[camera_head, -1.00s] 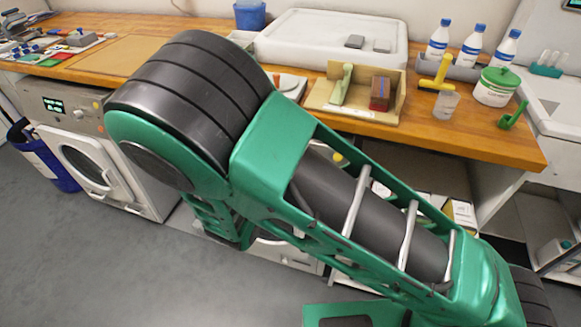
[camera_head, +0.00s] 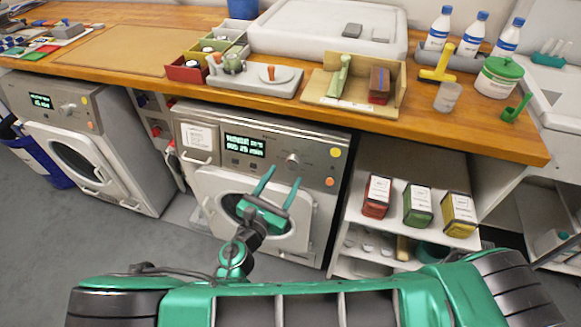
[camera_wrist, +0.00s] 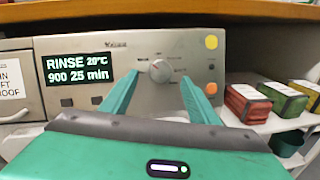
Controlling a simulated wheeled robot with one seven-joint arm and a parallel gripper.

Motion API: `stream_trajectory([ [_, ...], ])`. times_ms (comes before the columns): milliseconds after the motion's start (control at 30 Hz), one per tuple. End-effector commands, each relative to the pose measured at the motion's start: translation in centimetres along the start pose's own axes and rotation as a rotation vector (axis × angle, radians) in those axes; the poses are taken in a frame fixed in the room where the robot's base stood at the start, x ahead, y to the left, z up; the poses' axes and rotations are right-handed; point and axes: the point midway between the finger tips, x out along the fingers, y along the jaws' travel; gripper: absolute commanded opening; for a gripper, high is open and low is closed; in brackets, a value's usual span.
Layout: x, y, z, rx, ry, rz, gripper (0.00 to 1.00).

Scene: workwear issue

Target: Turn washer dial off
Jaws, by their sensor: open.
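The washer (camera_head: 318,140) facing me is grey with a white door and a lit display (camera_wrist: 80,68) reading "RINSE 20°C 900 25 min". Its round silver dial (camera_head: 292,160) is on the control panel, right of the display. The dial also shows in the wrist view (camera_wrist: 160,71), framed between my fingers, with small marks around it. My gripper (camera_head: 285,173) is open and empty, its two green fingers pointing at the panel. In the wrist view, the fingertips (camera_wrist: 160,78) lie on either side of the dial; I cannot tell whether they touch it.
A second washer (camera_head: 60,125) stands at the left. A wooden counter (camera_head: 430,118) with trays and bottles overhangs the panel. Right of the washer, an open shelf (camera_head: 400,212) holds red, green and yellow boxes. A yellow button (camera_wrist: 211,42) sits at the panel's upper right.

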Motion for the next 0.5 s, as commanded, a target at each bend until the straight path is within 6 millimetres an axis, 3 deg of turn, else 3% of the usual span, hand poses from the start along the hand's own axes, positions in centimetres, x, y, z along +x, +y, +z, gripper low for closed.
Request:
stream_trajectory([
  [200, 3.4, 0.0, 0.0, 0.000, -0.001, -0.002, 0.55],
  [500, 5.2, 0.0, 0.0, 0.001, 0.000, 0.000, 0.55],
])
